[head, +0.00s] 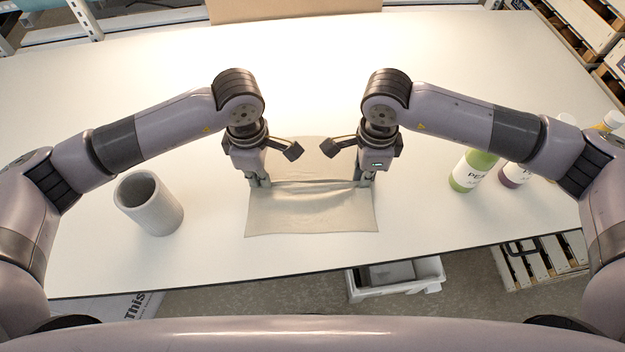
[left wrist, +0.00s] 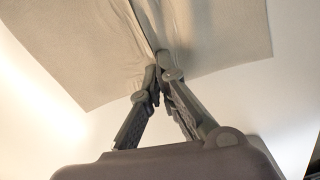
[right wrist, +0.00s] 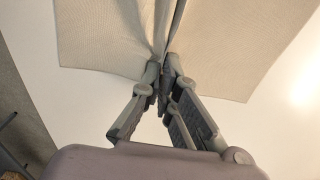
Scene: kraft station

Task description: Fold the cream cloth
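The cream cloth (head: 310,210) lies on the white table between my two arms, with a raised crease running across it from one gripper to the other. My left gripper (head: 260,184) is at the cloth's left edge. In the left wrist view its fingertips (left wrist: 158,72) are closed together on a pinched bit of cloth (left wrist: 85,50). My right gripper (head: 365,180) is at the right edge. In the right wrist view its fingertips (right wrist: 163,72) are closed on the cloth (right wrist: 105,35), which gathers into a fold there. Part of the cloth's far half is hidden behind the grippers.
A grey cylinder (head: 150,205) stands on the table (head: 170,70) at the left. A green-labelled bottle (head: 472,170) and other bottles stand at the right. A cardboard piece (head: 290,9) is at the far edge. The table's front edge is close to the cloth.

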